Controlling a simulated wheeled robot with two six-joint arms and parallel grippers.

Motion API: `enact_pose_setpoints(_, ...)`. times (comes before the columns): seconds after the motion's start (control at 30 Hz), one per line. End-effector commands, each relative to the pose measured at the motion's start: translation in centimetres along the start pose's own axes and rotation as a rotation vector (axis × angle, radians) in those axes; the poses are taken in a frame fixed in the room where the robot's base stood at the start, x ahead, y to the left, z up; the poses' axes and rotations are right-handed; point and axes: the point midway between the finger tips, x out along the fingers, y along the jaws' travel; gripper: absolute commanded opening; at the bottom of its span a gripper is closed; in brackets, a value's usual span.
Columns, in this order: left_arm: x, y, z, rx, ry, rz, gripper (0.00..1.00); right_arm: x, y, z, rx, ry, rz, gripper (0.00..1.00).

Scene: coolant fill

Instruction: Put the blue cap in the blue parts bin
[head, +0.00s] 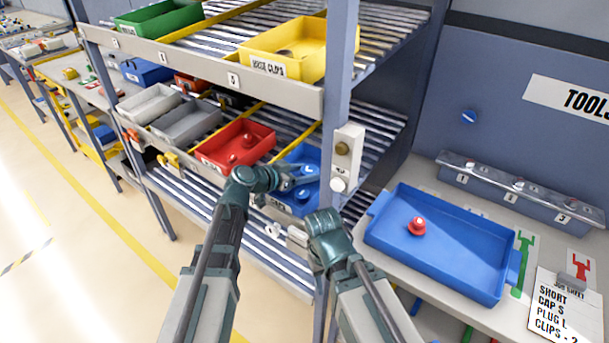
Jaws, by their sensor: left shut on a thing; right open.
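The blue parts bin (283,204) sits on the middle shelf, just right of the red bin, with a label on its front. My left gripper (303,179) reaches over it from the left and is shut on a blue cap (308,170), low over or inside the bin. I cannot tell whether this cap touches the bin floor. Another blue cap (302,193) shows in the bin, just below the fingers. My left wrist hides part of the bin's left side. My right gripper (284,232) is open and empty, in front of the shelf and below the bin.
A grey shelf post (335,100) with a small box (348,155) stands right beside the bin. A red bin (262,138) is on its left. A yellow bin (320,45) is above. A blue tray (390,265) with a red part (416,226) lies on the bench at right.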

Motion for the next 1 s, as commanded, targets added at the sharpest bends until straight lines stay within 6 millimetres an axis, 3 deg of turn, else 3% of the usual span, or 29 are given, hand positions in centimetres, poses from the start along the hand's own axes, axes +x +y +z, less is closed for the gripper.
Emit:
enact_pose_setpoints(0.1, 0.1, 0.0, 0.3, 0.000, 0.000, 0.000, 0.12, 0.3, 0.0, 0.0, 0.000, 0.000, 0.000, 0.50)
enact_pose_setpoints(0.13, 0.1, 0.0, 0.1, 0.000, 0.000, 0.000, 0.70, 0.2, 0.0, 0.0, 0.000, 0.000, 0.000, 0.50)
enact_pose_setpoints(0.27, 0.1, 0.0, 0.1, 0.000, 0.000, 0.000, 0.94, 0.1, 0.0, 0.0, 0.000, 0.000, 0.000, 0.50)
enact_pose_setpoints(0.63, -0.3, 0.0, -0.2, 0.000, 0.000, -0.001, 0.95, -0.2, 0.0, 0.0, 0.000, 0.000, 0.000, 0.50)
enact_pose_setpoints(1.0, -7.4, 0.2, -0.3, -0.001, 0.000, -0.002, 0.95, -3.1, 0.3, 0.2, 0.000, 0.000, 0.000, 0.50)
